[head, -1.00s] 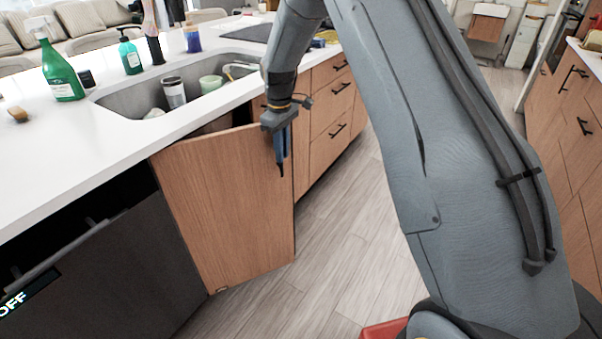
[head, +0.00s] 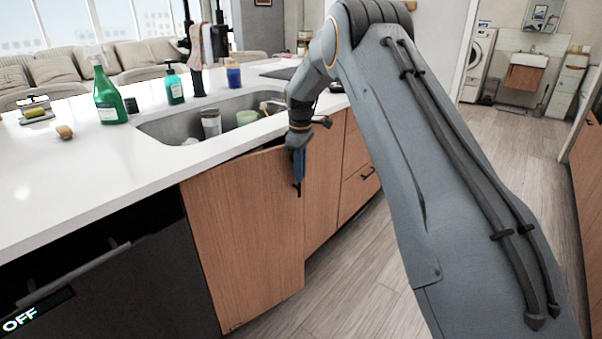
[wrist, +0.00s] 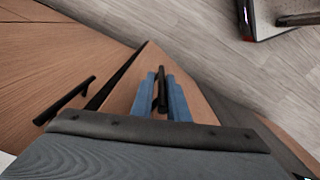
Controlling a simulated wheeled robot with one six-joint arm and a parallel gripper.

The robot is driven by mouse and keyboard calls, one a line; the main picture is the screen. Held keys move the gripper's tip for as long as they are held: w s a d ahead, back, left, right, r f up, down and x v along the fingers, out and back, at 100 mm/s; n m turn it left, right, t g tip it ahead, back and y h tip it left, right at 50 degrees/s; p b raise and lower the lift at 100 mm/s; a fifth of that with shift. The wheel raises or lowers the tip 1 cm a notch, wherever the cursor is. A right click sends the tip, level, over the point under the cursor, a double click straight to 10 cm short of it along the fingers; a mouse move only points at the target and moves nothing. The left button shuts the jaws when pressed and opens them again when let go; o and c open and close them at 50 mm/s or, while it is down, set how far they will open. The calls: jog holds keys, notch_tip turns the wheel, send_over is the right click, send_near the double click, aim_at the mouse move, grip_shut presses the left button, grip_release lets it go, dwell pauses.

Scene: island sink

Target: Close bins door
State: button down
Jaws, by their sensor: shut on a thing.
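The bins door (head: 245,240) is a wooden cabinet door under the sink, standing slightly ajar, its free right edge out from the cabinet front. My gripper (head: 298,180) is at the upper right corner of this door, pointing down. In the wrist view, the blue fingers (wrist: 163,98) are on both sides of the door's black handle (wrist: 161,90) and shut on it. The door's top edge (wrist: 150,55) shows a dark gap beside the neighbouring cabinet front.
The white countertop (head: 60,170) with the sink (head: 180,125) overhangs the door. A dark dishwasher (head: 110,290) is to the left. A cabinet with a black handle (wrist: 65,100) is beside the door. The wooden floor (head: 350,270) to the right is clear.

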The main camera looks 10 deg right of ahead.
jog(key=c, duration=1.8)
grip_release()
jog(key=shift+s+a, duration=0.15)
jog(key=shift+a, duration=0.4)
jog(key=shift+c, duration=0.2)
jog(key=shift+d, duration=0.15)
jog(key=shift+d, duration=0.2)
jog(key=shift+r+b, duration=0.35)
jog(key=shift+r, duration=3.55)
